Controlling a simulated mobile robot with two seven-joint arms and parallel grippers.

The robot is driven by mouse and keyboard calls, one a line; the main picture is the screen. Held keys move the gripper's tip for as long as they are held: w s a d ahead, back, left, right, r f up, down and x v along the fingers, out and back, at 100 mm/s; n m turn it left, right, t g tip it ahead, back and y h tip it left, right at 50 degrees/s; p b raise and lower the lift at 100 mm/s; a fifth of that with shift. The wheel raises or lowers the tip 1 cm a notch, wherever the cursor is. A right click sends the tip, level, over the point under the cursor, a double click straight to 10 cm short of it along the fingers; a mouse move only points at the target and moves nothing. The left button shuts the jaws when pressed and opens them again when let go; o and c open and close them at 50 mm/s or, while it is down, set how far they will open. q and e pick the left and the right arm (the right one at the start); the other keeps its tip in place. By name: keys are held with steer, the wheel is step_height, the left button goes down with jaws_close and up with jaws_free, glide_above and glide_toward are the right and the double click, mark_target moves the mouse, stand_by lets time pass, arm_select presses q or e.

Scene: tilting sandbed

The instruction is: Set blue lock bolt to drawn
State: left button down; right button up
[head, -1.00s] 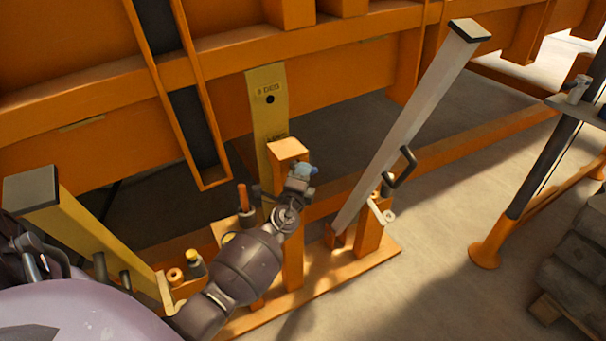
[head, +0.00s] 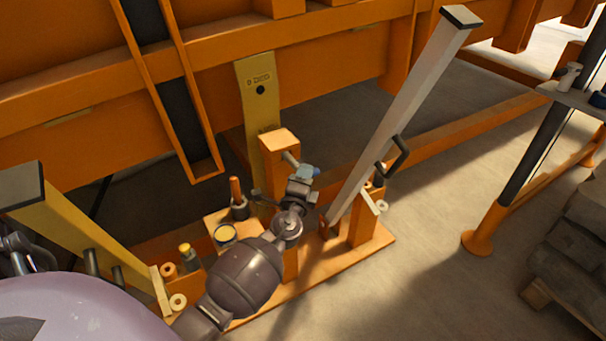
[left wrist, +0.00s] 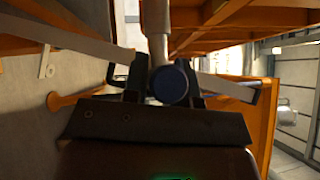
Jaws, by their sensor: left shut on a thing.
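A short grey shaft (head: 291,159) shows between the post and the knob. My left gripper (head: 304,177) is shut on the bolt by its knob, just right of the post. In the left wrist view, the dark blue round end (left wrist: 168,85) sits between the two fingers, and its grey shaft (left wrist: 157,30) runs up from it. The bolt's inner end is hidden in the post. My right gripper is not in view.
A yellow strip (head: 258,88) with a hole and a degree label stands behind the post. A slanted grey bar (head: 405,120) with a black handle (head: 397,157) stands to the right.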

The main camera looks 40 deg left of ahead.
arm_select(q)
steer(key=c, duration=1.2)
jaws_free()
steer(key=shift+d+f, duration=0.15)
steer(key=shift+d, duration=0.1)
steer(key=shift+o, duration=1.2)
steer(key=shift+s, duration=0.1)
steer(key=shift+o, duration=0.2)
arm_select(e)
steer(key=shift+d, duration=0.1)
arm_select(q)
steer(key=shift+s, duration=0.1)
steer(key=v, duration=1)
steer(key=shift+s+b, duration=0.25)
steer(key=shift+b, duration=0.2)
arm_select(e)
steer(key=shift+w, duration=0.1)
arm_select(q)
steer(key=shift+d, duration=0.1)
